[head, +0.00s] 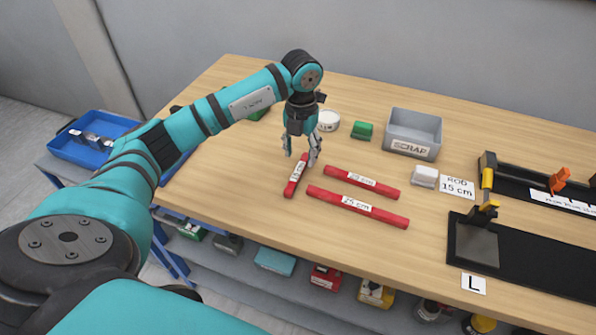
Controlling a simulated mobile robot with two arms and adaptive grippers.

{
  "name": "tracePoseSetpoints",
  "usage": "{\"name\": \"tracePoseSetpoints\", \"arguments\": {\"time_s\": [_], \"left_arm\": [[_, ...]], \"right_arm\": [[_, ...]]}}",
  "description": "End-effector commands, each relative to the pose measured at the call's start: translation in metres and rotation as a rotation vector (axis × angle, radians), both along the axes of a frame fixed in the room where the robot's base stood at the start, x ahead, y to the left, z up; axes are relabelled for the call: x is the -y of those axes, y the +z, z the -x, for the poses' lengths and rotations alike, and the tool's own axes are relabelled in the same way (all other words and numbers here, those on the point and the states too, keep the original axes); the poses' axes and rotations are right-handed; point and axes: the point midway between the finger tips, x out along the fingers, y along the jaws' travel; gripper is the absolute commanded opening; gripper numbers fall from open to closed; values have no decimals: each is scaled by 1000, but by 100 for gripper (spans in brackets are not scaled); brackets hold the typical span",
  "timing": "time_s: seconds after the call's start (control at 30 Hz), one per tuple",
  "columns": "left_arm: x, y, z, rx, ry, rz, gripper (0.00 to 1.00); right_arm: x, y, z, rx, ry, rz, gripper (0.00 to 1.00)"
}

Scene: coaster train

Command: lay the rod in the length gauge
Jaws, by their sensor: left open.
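Three red rods lie on the wooden table. The short rod (292,187) has a white label too small to read and lies just under my left gripper (301,160). The middle rod (378,188) has a blurred label, and the long rod (385,214) is marked 25 cm. My left gripper is open and points down, its fingers at the far end of the short rod; I cannot tell whether they touch it. A black fixture with yellow posts, seemingly the length gauge (530,247), stands at the right and runs out of the picture. My right gripper is not in view.
A card reading ROD 15 cm (458,187) lies beside a white block (424,177). A grey SCRAP bin (413,133), a green block (363,131) and a white round item (328,121) stand behind. An L card (473,284) lies at the front edge. Blue tray (92,139) at left.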

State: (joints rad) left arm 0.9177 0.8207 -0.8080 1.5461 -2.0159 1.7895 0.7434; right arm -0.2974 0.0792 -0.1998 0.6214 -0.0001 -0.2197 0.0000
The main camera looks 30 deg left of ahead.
Motion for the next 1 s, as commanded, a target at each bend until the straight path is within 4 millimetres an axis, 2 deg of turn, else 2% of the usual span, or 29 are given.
{"name": "tracePoseSetpoints", "arguments": {"time_s": [0.13, 0.27, 0.4, 0.7, 1.0], "left_arm": [[0, -11, 4, -4, 0, 0, 48], [-1, -30, 9, -6, 0, 0, 48], [0, -48, 7, -2, -1, 1, 48], [-1, -54, 7, 0, -1, 0, 47], [-1, -53, 7, 0, -1, 0, 8]], "right_arm": [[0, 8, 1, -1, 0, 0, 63], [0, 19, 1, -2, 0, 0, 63], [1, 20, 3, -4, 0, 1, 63], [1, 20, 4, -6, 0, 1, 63], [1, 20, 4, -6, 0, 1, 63]]}}
